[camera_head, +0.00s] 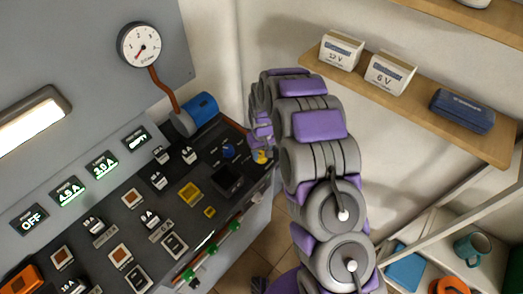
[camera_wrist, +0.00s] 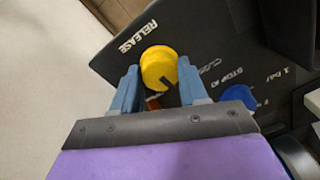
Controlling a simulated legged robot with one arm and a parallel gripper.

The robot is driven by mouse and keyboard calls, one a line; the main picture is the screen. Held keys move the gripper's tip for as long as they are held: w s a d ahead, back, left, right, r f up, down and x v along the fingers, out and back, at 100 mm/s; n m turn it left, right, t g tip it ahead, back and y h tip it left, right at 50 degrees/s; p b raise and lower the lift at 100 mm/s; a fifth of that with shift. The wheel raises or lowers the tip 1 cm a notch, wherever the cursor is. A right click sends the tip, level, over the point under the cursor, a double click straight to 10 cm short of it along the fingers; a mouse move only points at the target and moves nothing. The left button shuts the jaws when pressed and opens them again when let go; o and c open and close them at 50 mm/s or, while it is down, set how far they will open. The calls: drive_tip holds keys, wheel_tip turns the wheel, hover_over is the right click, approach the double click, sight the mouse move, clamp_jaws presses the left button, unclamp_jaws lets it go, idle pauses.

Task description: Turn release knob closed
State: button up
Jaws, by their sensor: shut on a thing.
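The release knob (camera_wrist: 159,66) is a round yellow knob with a dark pointer mark, in the upper middle of the wrist view. The word RELEASE is printed beside it, and part of a second label shows on its other side. My gripper (camera_wrist: 158,82) has its two blue-grey fingers on either side of the knob and is shut on it. In the head view the yellow knob (camera_head: 261,156) shows at the right end of the dark control panel (camera_head: 150,215). My purple and grey arm reaches over to it there and hides most of the gripper.
A blue knob (camera_wrist: 238,98) sits close to the yellow one. The panel carries several switches, a blue cylinder (camera_head: 202,107) and green-ringed parts along its front edge. A pressure gauge (camera_head: 140,45) is on the wall. A shelf (camera_head: 420,92) with boxed batteries (camera_head: 390,72) is at right.

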sight(262, 153)
drive_tip(key=n, duration=0.3)
drive_tip(key=shift+w+a+r+n+p, duration=0.1)
drive_tip(key=shift+w+r+n+p, duration=0.05)
drive_tip(key=shift+n+p, duration=0.2)
drive_tip(key=shift+n, duration=1.85)
drive_tip(key=o, duration=1.1)
drive_tip(key=shift+c, duration=0.2)
wheel_tip(262, 153, up, 17)
drive_tip(key=p, duration=0.2)
drive_tip(key=shift+w, duration=0.2)
